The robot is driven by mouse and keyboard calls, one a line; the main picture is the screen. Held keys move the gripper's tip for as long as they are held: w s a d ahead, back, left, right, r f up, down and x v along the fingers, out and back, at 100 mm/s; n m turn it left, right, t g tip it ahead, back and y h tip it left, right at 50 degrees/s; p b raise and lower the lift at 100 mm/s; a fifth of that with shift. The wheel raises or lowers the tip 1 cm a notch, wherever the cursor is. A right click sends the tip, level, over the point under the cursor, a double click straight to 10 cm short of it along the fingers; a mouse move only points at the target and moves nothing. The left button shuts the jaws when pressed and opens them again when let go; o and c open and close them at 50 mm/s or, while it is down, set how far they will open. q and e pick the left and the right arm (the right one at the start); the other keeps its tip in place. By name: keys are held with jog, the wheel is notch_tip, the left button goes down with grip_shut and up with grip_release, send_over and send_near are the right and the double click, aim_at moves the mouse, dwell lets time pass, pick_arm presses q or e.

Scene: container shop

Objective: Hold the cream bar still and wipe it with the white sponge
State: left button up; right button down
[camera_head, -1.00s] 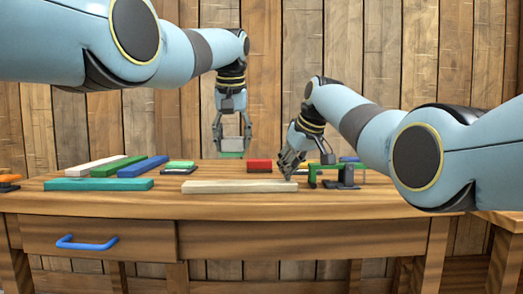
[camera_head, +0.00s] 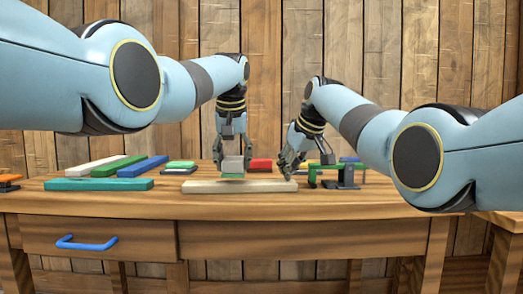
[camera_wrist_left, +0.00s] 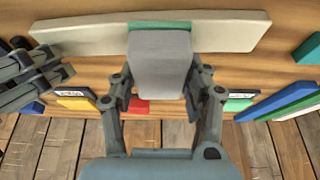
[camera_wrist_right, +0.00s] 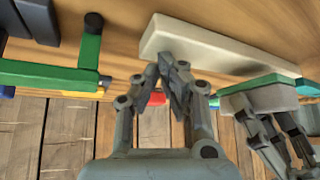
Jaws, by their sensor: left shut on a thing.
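The cream bar (camera_head: 215,187) lies flat along the front of the table, and also shows in the left wrist view (camera_wrist_left: 85,36) and right wrist view (camera_wrist_right: 205,47). My left gripper (camera_head: 232,160) is shut on the white sponge (camera_wrist_left: 160,62), whose green layer (camera_head: 232,176) faces down. The sponge is at or just above the bar's middle; I cannot tell whether they touch. My right gripper (camera_wrist_right: 168,68) has its fingertips together with nothing between them. They are at the bar's right end, apparently against it.
A teal bar (camera_head: 98,184) lies left of the cream bar, with white, green and blue bars behind it. A red block (camera_head: 260,165) lies behind. A green and dark fixture (camera_head: 338,172) stands close right of my right gripper.

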pick_arm(q)
jog(key=shift+f, duration=1.05)
pick_arm(e)
jog(key=shift+d+f, duration=0.1)
jog(key=shift+f, duration=0.1)
dwell(0.4)
pick_arm(q)
jog(key=shift+s+a+r, duration=0.1)
jog(key=shift+s+a, duration=0.05)
jog(key=shift+a, duration=1.8)
jog(key=shift+d+f, duration=0.2)
jog(key=shift+d, duration=0.7)
jog(key=shift+d+f, duration=0.15)
jog(key=shift+d, duration=0.7)
pick_arm(e)
jog(key=shift+r, duration=0.1)
pick_arm(q)
jog(key=shift+d+f, duration=0.15)
jog(key=shift+d, duration=0.1)
jog(key=shift+r, duration=3.15)
